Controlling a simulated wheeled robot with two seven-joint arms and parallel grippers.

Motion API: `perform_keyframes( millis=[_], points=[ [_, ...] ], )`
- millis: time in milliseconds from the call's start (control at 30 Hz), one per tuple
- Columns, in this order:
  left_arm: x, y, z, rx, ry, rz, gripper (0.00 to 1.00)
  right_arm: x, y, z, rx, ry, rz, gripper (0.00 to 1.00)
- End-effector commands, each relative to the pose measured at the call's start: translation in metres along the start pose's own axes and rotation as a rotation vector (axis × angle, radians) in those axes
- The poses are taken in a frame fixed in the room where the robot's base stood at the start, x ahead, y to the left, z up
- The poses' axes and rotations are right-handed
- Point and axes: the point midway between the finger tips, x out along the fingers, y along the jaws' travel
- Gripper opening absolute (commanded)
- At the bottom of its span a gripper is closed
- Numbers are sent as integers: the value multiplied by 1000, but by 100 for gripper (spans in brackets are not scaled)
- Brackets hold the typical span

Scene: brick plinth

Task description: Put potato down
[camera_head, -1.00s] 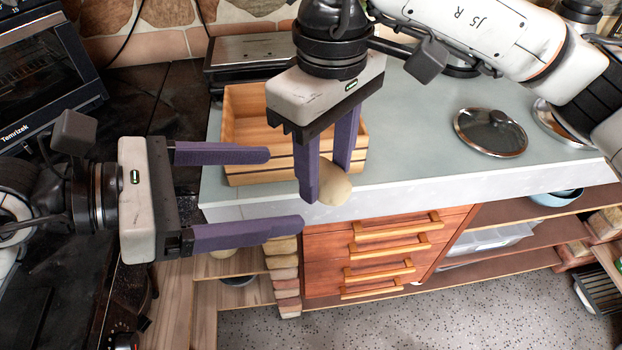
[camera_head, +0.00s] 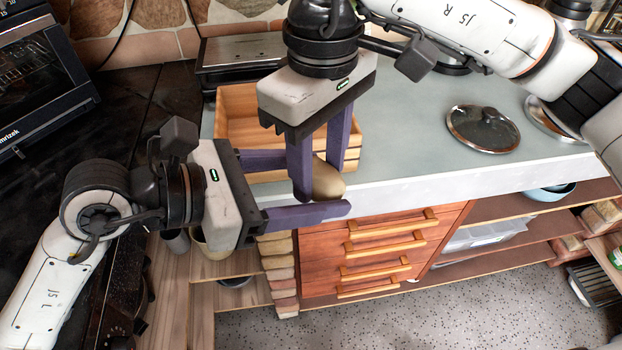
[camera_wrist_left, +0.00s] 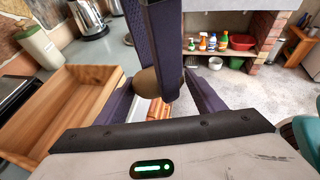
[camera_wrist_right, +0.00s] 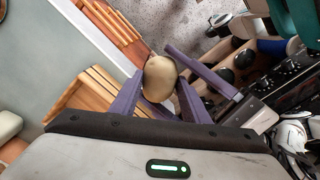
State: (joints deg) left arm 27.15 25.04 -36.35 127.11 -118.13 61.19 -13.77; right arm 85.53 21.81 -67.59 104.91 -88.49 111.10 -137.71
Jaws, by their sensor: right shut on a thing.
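The potato (camera_head: 327,180) is light brown and round, held near the counter's front edge beside the wooden crate. My right gripper (camera_head: 318,165) points down and is shut on the potato, which also shows between its fingers in the right wrist view (camera_wrist_right: 159,78). My left gripper (camera_head: 312,185) comes in from the left, open, with one finger on each side of the potato and right fingers. In the left wrist view the potato (camera_wrist_left: 147,82) lies between the left fingers, partly hidden by the right gripper's fingers. I cannot tell whether the left fingers touch it.
A wooden crate (camera_head: 350,158) stands on the grey-blue counter (camera_head: 410,120), behind the grippers. A glass pan lid (camera_head: 482,130) lies to the right, with clear counter between. Drawers (camera_head: 380,255) are below the counter edge. A dark stove and oven (camera_head: 45,85) stand at left.

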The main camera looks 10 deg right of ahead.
Motion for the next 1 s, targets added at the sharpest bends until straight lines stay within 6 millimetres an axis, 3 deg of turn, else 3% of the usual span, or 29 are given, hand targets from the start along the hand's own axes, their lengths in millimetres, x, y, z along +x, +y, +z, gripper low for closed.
perform_keyframes(
  millis=[33,133,167,300,667,767,1000],
  points=[
    [0,-1,0,0,0,-2,52,0,0,-1,1,2,1,18],
    [0,-1,0,0,0,-4,36,0,1,-1,2,3,2,18],
    [0,-2,1,0,-1,-4,36,0,1,-1,2,3,2,44],
    [0,-2,1,0,-2,-4,36,0,1,-1,2,3,2,64],
    [0,-1,0,0,-1,-3,36,-6,1,-1,2,4,2,64],
    [0,-1,0,0,-1,-2,36,-20,1,-1,1,5,3,64],
    [0,-1,0,0,-1,-2,36,-73,1,-1,4,8,6,64]
  ],
)
